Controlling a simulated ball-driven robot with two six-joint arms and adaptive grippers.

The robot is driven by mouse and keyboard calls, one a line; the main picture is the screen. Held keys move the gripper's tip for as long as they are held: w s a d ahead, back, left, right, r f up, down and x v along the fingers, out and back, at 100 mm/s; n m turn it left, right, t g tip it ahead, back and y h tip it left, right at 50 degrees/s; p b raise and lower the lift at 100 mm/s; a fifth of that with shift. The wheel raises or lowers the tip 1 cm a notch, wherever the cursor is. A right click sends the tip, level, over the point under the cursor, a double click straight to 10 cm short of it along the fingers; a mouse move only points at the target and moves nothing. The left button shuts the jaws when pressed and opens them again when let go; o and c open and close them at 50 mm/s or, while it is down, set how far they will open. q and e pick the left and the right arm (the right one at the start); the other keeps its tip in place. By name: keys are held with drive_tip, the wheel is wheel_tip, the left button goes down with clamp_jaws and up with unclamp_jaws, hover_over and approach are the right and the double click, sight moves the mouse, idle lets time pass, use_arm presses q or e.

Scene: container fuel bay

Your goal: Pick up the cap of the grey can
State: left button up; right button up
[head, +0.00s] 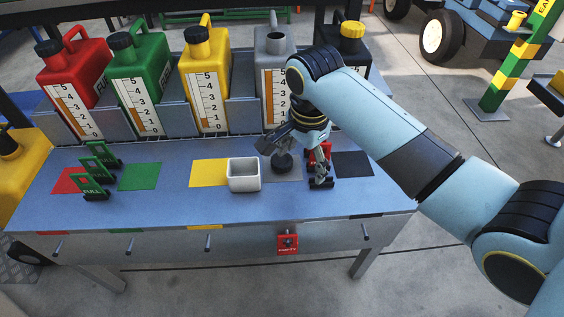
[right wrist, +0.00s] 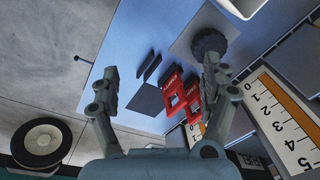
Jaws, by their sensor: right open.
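The grey can (head: 277,85) stands in the rack at the back with its neck open and uncapped. A dark round cap (head: 283,163) lies on the grey mat (head: 295,174) in front of it. In the right wrist view the ribbed cap (right wrist: 208,43) is near the top, just beyond one fingertip and not between the fingers. My right gripper (head: 293,162) is open above the bench beside the cap; it also shows empty in the right wrist view (right wrist: 165,76). My left gripper is not in view.
Red markers (right wrist: 180,95) stand close under my right gripper. A white open box (head: 243,186) stands left of the cap. Green markers (head: 95,184) are at the bench's left. Capped red (head: 75,75), green (head: 140,75), yellow (head: 207,60) and black cans share the rack.

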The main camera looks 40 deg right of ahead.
drive_tip(key=w+m, duration=0.6)
drive_tip(key=w+m+g, duration=0.1)
drive_tip(key=w+m, duration=0.1)
drive_tip(key=m, duration=0.1)
drive_tip(key=shift+w+d+r+y, duration=0.25)
drive_tip(key=shift+w+r+y, duration=0.05)
drive_tip(key=shift+w+r, duration=0.1)
drive_tip(key=b, duration=0.2)
hover_over(281, 159)
drive_tip(key=shift+m, duration=0.3)
drive_tip(key=f, duration=0.4)
drive_tip(key=shift+s+a+f, duration=0.2)
drive_tip(key=shift+a+f, duration=0.05)
drive_tip(key=shift+f, duration=0.1)
drive_tip(key=f+b, duration=0.1)
drive_tip(key=f, duration=0.1)
drive_tip(key=f+b, duration=0.2)
drive_tip(key=f, duration=0.1)
drive_tip(key=shift+w+d+f, duration=0.15)
drive_tip(key=shift+d+f, duration=0.05)
drive_tip(key=shift+f, duration=0.05)
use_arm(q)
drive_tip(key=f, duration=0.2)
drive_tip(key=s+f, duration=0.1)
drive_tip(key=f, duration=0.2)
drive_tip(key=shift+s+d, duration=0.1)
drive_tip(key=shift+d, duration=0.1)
use_arm(e)
drive_tip(key=shift+r, duration=0.15)
drive_tip(key=c, duration=1.1)
